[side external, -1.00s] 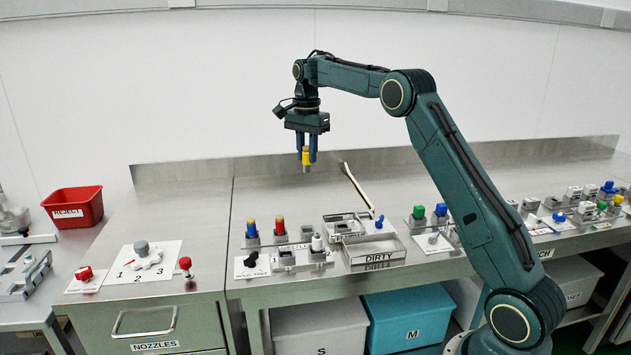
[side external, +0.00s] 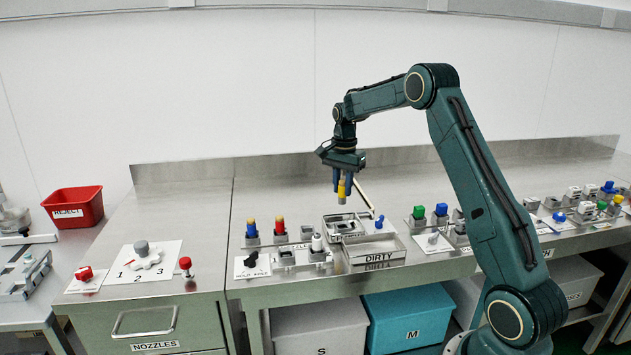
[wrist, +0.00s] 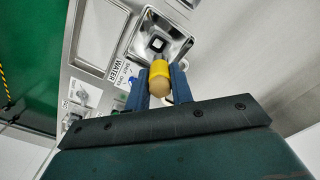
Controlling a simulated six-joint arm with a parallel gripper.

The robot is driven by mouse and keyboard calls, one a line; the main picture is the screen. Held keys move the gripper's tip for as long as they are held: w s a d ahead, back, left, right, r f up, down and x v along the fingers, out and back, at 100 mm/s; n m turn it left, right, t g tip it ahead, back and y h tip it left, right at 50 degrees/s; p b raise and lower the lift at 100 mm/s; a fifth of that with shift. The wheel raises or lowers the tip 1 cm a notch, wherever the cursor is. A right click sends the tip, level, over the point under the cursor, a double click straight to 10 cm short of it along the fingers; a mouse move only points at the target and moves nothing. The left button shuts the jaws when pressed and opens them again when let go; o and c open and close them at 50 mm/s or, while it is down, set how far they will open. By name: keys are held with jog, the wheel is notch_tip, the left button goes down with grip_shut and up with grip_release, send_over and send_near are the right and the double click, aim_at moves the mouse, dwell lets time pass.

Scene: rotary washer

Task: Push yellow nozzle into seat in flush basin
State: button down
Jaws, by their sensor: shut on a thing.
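The yellow nozzle (side external: 341,191) is between the blue fingers of my gripper (side external: 342,183), which is shut on it. The nozzle hangs in the air above the flush basin (side external: 327,231), apart from it. In the wrist view the nozzle (wrist: 159,70) shows its yellow body and tan near end between the fingers of my gripper (wrist: 160,84). Beyond it is the metal flush basin (wrist: 176,28), with a pale square-holed seat (wrist: 157,44) inside. The seat appears empty, just past the nozzle's far end. The gap between nozzle and seat is hard to judge.
A blue-handled valve (side external: 380,222) stands right of the basin, and the DIRTY tray (side external: 376,258) is in front. A pale slanted rod (side external: 364,194) rises behind.

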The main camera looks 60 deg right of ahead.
aim_at(344, 203)
jog(key=shift+s+d+f, duration=0.15)
jog(key=shift+s+f, duration=0.1)
jog(key=shift+f, duration=0.2)
jog(key=shift+f, duration=3.6)
jog(key=shift+f, duration=0.55)
jog(key=c, duration=1.1)
grip_release()
jog(key=shift+c, duration=0.2)
jog(key=shift+r, duration=0.15)
